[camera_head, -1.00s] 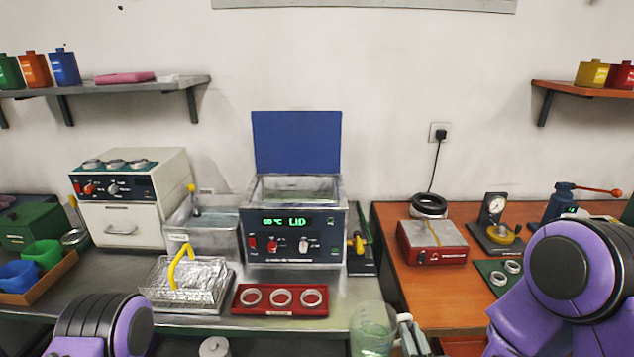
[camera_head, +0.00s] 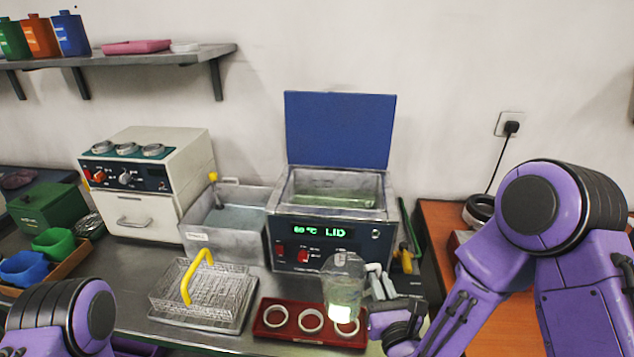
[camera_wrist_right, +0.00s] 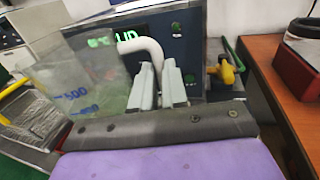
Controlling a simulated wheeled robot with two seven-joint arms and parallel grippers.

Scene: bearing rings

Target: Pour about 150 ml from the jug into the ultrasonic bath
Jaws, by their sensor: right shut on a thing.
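The clear jug (camera_head: 345,287) is upright with some pale greenish liquid low in it. My right gripper (camera_head: 378,283) is shut on the jug's handle. In the right wrist view the jug (camera_wrist_right: 85,85) shows blue volume marks, and the gripper fingers (camera_wrist_right: 160,85) close on its white handle. The jug is in front of the ultrasonic bath (camera_head: 333,246), overlapping its front panel and the red tray. The bath's blue lid (camera_head: 338,130) stands open, liquid shows inside, and its display reads "LID". My left gripper is not in view; only my left arm shows at the lower left.
A red tray (camera_head: 268,331) with three rings lies in front of the bath. A wire basket (camera_head: 205,285) with a yellow handle stands left of it. A grey basin (camera_head: 225,225) and a white oven-like unit (camera_head: 150,185) stand further left.

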